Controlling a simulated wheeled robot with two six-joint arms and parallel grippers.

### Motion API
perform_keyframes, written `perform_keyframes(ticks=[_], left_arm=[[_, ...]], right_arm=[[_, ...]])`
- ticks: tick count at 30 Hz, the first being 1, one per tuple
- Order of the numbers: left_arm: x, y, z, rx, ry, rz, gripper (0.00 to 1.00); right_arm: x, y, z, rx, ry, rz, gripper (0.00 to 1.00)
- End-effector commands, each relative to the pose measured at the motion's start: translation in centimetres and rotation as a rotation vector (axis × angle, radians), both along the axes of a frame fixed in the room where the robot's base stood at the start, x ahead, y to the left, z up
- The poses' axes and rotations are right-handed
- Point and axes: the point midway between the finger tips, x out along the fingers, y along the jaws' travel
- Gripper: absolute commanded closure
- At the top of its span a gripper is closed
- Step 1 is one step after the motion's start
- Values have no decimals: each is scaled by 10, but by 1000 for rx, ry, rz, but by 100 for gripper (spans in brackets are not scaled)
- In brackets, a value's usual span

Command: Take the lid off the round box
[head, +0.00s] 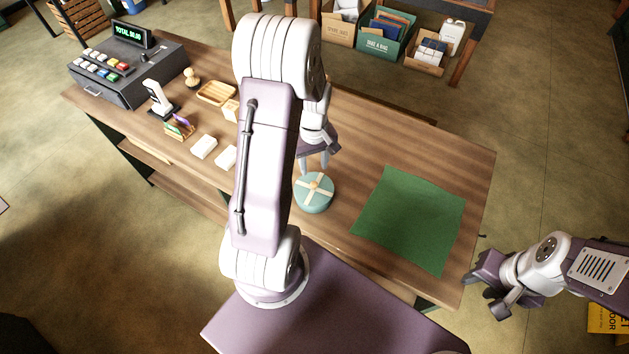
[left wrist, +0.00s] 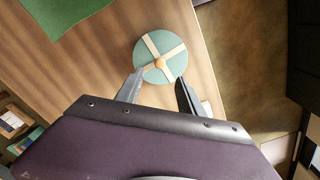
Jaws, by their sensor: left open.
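The round box (head: 314,200) is teal. Its lid (left wrist: 150,70), with a cream cross band and a small orange-tan knob (left wrist: 160,63), is on it. The box stands on the wooden counter beside the green mat. My left gripper (head: 314,169) is open and empty, just behind the box in the head view. In the left wrist view, its fingertips (left wrist: 159,78) are apart, near the lid's lower edge, with the knob roughly between and beyond them. I cannot tell the height gap. My right gripper (head: 482,297) is open and empty, off the counter's right end.
The green mat (head: 410,218) lies flat to the right of the box. A cash register (head: 125,65), a scanner (head: 158,98), a wooden tray (head: 216,93) and white blocks (head: 204,146) stand to the left. My left arm hides part of the counter.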

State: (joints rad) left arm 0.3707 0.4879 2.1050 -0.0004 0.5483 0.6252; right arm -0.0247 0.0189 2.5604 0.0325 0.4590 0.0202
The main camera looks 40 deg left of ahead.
Motion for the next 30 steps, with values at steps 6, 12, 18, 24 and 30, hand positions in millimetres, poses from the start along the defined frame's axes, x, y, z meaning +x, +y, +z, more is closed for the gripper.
perform_keyframes(ticks=[6,12,18,24,30], left_arm=[[-1,-1,-32,-2,5,-3,55],[-2,-1,-41,-3,5,-5,55],[-4,-1,-75,-3,5,-5,55],[-3,-1,-88,-1,1,-5,55],[-2,-1,-88,0,0,-5,74]], right_arm=[[0,0,7,0,0,0,64],[0,0,12,0,0,0,64],[0,0,25,0,-1,0,64],[0,0,25,0,-1,0,64],[0,0,25,0,0,0,64]])
